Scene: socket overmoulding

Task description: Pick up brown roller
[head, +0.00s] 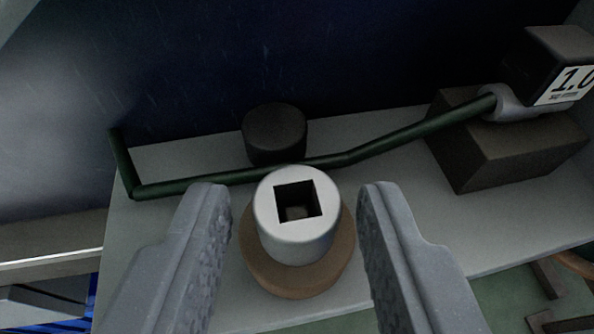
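The brown roller (297,281) stands on the light grey plate, low in the middle of the head view. A light metal socket (296,238) with a square hole in its top sits over it and hides much of its upper side. My gripper (296,205) is open. Its two grey fingers stand to the left and right of the roller and socket, with a visible gap on each side. I cannot tell how far the fingertips are above the plate.
A dark green bent rod (240,177) runs across the plate (395,235) just behind the socket. A black cylinder (275,135) stands behind the rod. At the right is a dark block (510,145) with a black box labelled 1.0 (553,65) above it.

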